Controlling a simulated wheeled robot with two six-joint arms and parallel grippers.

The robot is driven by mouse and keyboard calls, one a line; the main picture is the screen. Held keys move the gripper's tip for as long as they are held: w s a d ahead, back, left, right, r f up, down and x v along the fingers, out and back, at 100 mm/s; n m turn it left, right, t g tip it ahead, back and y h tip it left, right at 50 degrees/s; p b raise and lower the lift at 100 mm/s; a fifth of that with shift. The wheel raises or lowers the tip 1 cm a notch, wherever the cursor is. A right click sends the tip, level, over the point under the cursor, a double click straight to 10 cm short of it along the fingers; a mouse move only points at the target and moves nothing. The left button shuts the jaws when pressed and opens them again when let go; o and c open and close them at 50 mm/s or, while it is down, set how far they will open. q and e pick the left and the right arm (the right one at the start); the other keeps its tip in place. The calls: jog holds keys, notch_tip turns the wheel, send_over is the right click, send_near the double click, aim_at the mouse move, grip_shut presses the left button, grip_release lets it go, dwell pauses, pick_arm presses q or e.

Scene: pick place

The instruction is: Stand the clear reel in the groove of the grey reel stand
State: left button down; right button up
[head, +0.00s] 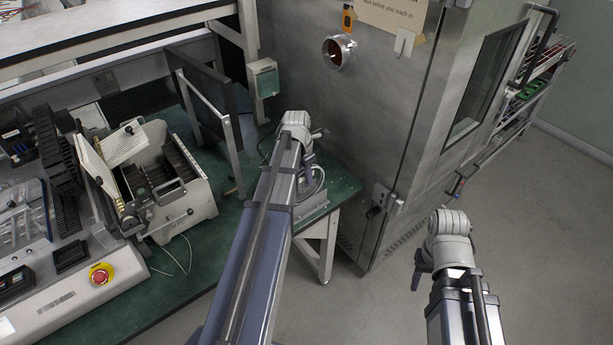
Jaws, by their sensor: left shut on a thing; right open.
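My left gripper (308,165) is over the right end of the green bench, mostly hidden behind its own wrist and arm. It is shut on the clear reel (320,181), of which only a pale curved edge shows. The grey reel stand (313,208) is low beside the arm, near the bench's right edge, and partly covered by the arm. Whether the reel touches the stand or sits in its groove, I cannot tell. My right gripper (419,274) is open and empty over the floor, right of the bench.
The green bench (345,188) ends close to the stand. A large steel cabinet (385,130) stands behind it. An upright dark panel in a frame (215,110) and an open slotted machine (165,190) are to the left. Grey floor (530,230) is clear at right.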

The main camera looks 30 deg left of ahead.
aim_at(307, 194)
pick_arm(q)
jog(key=shift+f+b, duration=0.9)
jog(key=shift+f, duration=0.15)
jog(key=shift+f+b, duration=0.45)
jog(key=shift+f+b, duration=0.35)
jog(key=shift+f, duration=0.15)
jog(key=c, duration=0.8)
grip_release()
jog(key=shift+o, duration=0.6)
jog(key=shift+o, duration=1.2)
